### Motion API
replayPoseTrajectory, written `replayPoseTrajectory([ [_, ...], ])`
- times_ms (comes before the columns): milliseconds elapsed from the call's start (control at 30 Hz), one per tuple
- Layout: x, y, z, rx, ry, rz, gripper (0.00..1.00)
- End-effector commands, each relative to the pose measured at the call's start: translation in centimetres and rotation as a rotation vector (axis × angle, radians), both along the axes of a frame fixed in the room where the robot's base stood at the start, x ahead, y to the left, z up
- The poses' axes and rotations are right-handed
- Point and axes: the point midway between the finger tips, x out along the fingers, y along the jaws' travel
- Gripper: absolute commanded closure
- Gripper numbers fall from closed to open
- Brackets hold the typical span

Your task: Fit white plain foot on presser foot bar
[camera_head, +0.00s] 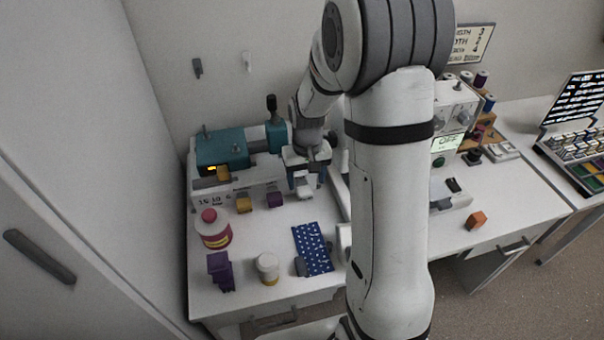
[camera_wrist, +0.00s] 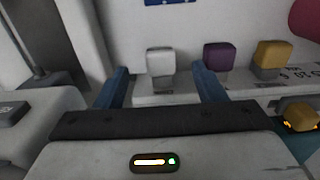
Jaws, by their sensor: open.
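The white plain foot (camera_wrist: 160,62), a pale block on a narrower stem, stands in a slot of a white rack (camera_wrist: 185,92) in the wrist view. It also shows below my gripper in the head view (camera_head: 304,190). My gripper (camera_wrist: 160,68) is open; its two blue fingers lie to either side of the white foot in the picture, with gaps on both sides. Nothing is held. It also shows in the head view (camera_head: 306,178). I cannot make out the presser foot bar for certain; my arm covers part of the white sewing machine (camera_head: 455,115).
A purple foot (camera_wrist: 218,55) and a yellow foot (camera_wrist: 272,55) stand right of the white one in the wrist view. A teal machine (camera_head: 222,150) stands at the back left. A pink-lidded jar (camera_head: 213,230), a blue patterned cloth (camera_head: 312,248) and an orange block (camera_head: 476,220) lie about.

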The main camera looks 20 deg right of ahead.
Motion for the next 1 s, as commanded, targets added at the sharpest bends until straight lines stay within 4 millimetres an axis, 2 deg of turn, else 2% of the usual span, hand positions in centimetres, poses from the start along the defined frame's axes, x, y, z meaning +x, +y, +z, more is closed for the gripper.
replayPoseTrajectory([
  [300,-0.2,0.0,-4.9,0.000,0.005,-0.001,0.36],
  [433,-0.1,-0.1,-6.2,0.000,0.003,-0.001,0.36],
  [833,-0.1,-0.1,-6.9,0.000,0.001,-0.002,0.36],
  [1000,-0.1,-0.1,-6.9,0.000,0.001,-0.003,0.50],
])
